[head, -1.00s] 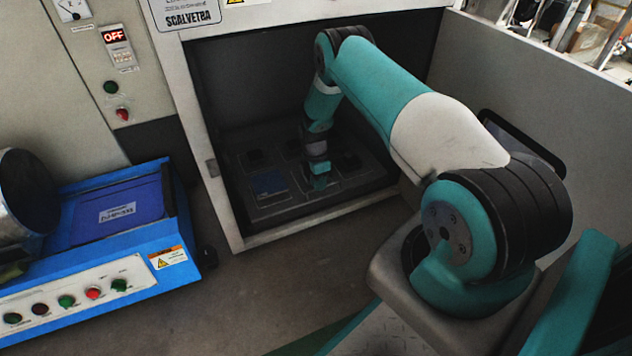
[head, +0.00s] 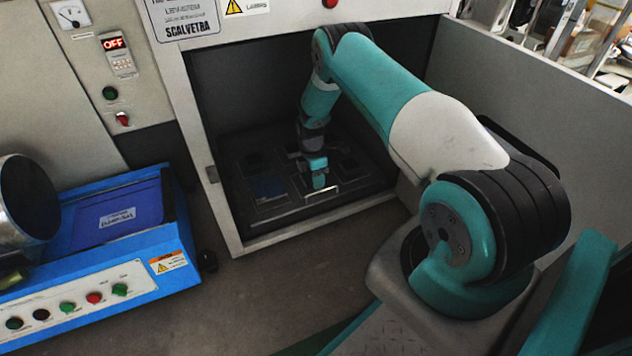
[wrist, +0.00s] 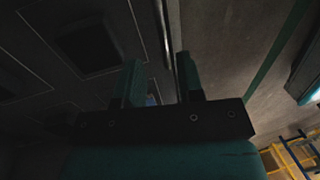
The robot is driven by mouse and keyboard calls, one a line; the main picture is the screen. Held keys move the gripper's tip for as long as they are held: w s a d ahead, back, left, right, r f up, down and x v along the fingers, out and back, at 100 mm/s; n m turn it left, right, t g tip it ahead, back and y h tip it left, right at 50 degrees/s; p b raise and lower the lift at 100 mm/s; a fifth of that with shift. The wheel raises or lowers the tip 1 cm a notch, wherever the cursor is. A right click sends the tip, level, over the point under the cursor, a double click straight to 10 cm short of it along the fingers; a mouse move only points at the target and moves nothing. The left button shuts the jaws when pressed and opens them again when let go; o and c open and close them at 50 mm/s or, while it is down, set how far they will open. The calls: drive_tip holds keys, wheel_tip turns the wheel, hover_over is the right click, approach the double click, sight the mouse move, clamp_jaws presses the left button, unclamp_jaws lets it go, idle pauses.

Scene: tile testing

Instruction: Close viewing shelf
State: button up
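The viewing shelf (head: 285,211) is a dark, low tray inside the cabinet opening, with recessed square panels and a bluish square at its left. A pale bar handle (head: 321,194) shows at its front edge. My gripper (head: 319,180) points down at the handle. In the wrist view my gripper (wrist: 160,80) has its two teal fingers apart. A thin bright bar, seemingly the handle (wrist: 167,35), runs toward the gap between them. I see no clear contact of both fingers with it.
The white cabinet frame (head: 212,185) surrounds the opening closely. A blue machine (head: 165,250) with buttons stands at the left. A grey wall panel (head: 560,110) runs along the right. The floor (head: 240,300) in front is clear.

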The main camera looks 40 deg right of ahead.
drive_tip(key=r+p, duration=0.1)
drive_tip(key=r, duration=0.1)
drive_tip(key=w+r, duration=0.1)
drive_tip(key=r, duration=0.1)
drive_tip(key=shift+d+r+p, duration=0.1)
drive_tip(key=shift+r+p, duration=0.25)
drive_tip(key=shift+r, duration=0.05)
drive_tip(key=shift+s+d, duration=0.1)
